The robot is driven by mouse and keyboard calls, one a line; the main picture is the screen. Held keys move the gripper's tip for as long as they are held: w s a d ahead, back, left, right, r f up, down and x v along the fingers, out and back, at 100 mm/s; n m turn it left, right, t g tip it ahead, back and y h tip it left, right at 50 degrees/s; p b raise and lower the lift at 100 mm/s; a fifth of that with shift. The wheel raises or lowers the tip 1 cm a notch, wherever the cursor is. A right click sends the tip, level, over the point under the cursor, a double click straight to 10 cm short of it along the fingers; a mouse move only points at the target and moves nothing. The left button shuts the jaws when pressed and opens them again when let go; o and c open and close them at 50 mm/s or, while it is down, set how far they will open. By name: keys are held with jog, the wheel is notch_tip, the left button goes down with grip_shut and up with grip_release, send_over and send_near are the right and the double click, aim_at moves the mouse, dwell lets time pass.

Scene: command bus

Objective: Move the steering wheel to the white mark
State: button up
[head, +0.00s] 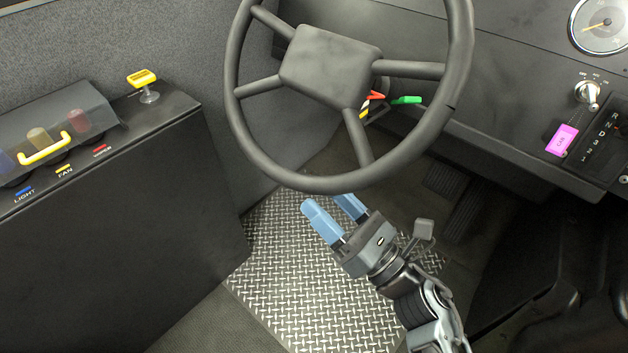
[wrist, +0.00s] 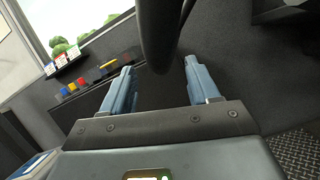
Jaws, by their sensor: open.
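The black four-spoke steering wheel (head: 330,65) fills the upper middle of the head view, its top cut off. A small dark line crosses its rim at the right. I cannot make out a white mark in either view. My gripper (head: 326,202), with blue fingers, is open just below the lower part of the rim in the head view. In the wrist view, a dark stretch of the wheel's rim (wrist: 160,30) comes down between the two spread fingers of my gripper (wrist: 160,68). I cannot tell whether they touch.
Red and green stalks (head: 407,100) stick out behind the wheel. A side console (head: 120,170) with a yellow-handled cover (head: 45,150) and a yellow knob (head: 142,78) stands at left. Pedals (head: 465,210) and a metal floor plate (head: 290,270) lie below.

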aim_at(309, 184)
jog(key=shift+x, duration=2.45)
grip_shut()
